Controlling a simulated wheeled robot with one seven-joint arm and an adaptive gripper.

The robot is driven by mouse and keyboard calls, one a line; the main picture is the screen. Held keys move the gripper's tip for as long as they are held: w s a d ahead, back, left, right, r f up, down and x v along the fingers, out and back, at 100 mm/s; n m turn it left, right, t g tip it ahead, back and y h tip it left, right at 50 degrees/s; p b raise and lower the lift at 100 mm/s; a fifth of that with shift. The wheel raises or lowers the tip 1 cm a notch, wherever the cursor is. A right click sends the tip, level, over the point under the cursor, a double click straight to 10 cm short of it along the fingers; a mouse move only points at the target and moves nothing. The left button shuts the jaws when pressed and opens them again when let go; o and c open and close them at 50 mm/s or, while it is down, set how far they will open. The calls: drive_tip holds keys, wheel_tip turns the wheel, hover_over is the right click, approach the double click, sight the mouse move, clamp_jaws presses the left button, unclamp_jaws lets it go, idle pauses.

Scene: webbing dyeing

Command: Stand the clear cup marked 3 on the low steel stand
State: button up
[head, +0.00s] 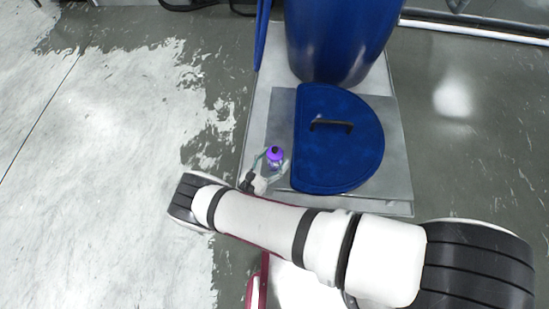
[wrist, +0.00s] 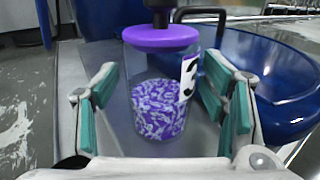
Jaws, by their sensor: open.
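The clear cup marked 3 (wrist: 160,95) stands upright in front of my gripper in the wrist view. It has a purple disc at its top with a dark stem above, a white label with a black 3, and purple-and-white patterned contents. In the head view the cup (head: 275,156) shows as a small purple-topped shape. My gripper (wrist: 162,100) is open, with its green-padded fingers on either side of the cup; gaps show between pads and cup. My gripper also shows in the head view (head: 268,168). A flat grey steel platform (head: 397,145) lies under this area; I cannot tell whether it is the low stand.
A blue half-round lid with a black handle (head: 340,160) lies right of the cup, close to my right finger. A tall blue barrel (head: 340,35) stands behind. Open floor (head: 120,130) lies to the left.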

drive_tip(key=p+v, duration=0.1)
drive_tip(key=v, duration=1)
drive_tip(key=w+r+m+g+h, duration=0.2)
drive_tip(key=w+r+m+g, duration=0.25)
drive_tip(key=r, duration=0.55)
drive_tip(key=w+r+m+g+h, duration=0.2)
drive_tip(key=w+r+m+g, duration=0.25)
drive_tip(key=r, duration=0.65)
drive_tip(key=d+r+m+g+y, duration=0.1)
drive_tip(key=d+r+m+g, duration=0.25)
drive_tip(key=d+r, duration=0.45)
drive_tip(key=d+r+m+g+y, duration=0.2)
drive_tip(key=d+r+m+g, duration=0.15)
drive_tip(key=r, duration=0.85)
drive_tip(key=s+d+r+m+g+y, duration=0.2)
drive_tip(key=s+d+r+m+y, duration=0.5)
drive_tip(key=s+d+r, duration=0.6)
drive_tip(key=s+d+r+m+t+y, duration=0.1)
drive_tip(key=s+d+m+y, duration=0.1)
drive_tip(key=s, duration=0.5)
drive_tip(key=s+d+m+t+y, duration=0.1)
drive_tip(key=s+m, duration=0.3)
drive_tip(key=s, duration=0.4)
drive_tip(key=shift+s+d+r+m+t+y, duration=0.2)
drive_tip(key=shift+d+r+m+t+y, duration=0.15)
drive_tip(key=shift+d+t, duration=0.2)
